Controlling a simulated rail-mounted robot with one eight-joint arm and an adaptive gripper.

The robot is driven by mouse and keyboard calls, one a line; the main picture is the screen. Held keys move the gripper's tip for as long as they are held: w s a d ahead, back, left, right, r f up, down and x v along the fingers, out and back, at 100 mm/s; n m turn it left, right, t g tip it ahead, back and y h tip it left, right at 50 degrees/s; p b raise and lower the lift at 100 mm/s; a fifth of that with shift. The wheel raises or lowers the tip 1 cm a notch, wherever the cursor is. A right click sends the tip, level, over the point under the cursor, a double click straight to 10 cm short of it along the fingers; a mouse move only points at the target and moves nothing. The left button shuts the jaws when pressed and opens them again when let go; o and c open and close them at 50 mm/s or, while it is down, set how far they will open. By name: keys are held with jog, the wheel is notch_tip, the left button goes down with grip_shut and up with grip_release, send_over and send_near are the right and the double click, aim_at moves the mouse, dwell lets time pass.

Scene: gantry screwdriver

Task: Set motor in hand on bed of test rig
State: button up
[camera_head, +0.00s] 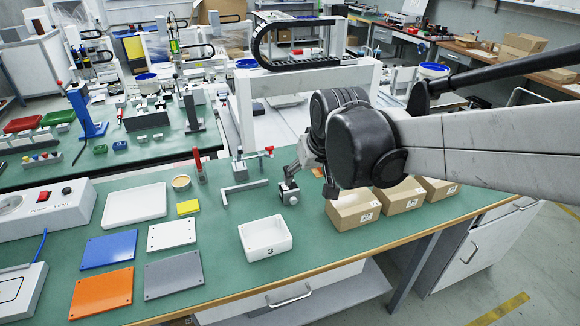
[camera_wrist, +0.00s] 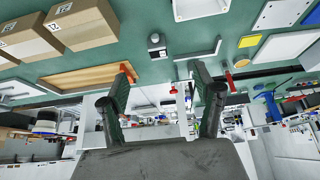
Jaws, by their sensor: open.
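A small grey and black block, which looks like the motor (camera_head: 289,195), stands on the green bench, left of the cardboard boxes. It also shows in the wrist view (camera_wrist: 157,46), beyond the fingertips and apart from them. My gripper (camera_wrist: 162,72) is open, with its two fingers spread and nothing between them. In the head view, my arm's dark joints hide most of it. A grey angled bar (camera_head: 245,187) lies left of the motor, beside a stand with a red-handled clamp (camera_head: 268,150). I cannot tell which part is the test rig's bed.
Several cardboard boxes (camera_head: 354,209) stand to the right. A white tray marked 3 (camera_head: 266,252) sits in front of the motor. Coloured plates (camera_head: 109,250) and a larger white tray (camera_head: 134,219) lie to the left. A white gantry frame (camera_head: 310,78) rises behind the bench.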

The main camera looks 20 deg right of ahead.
jog(key=s+r+t, duration=0.1)
jog(key=s, duration=1.2)
jog(key=shift+s+a, duration=0.3)
jog(key=shift+a, duration=0.1)
jog(key=shift+o, duration=0.8)
jog(key=shift+s, duration=0.65)
jog(key=o, duration=0.4)
jog(key=shift+c, duration=0.2)
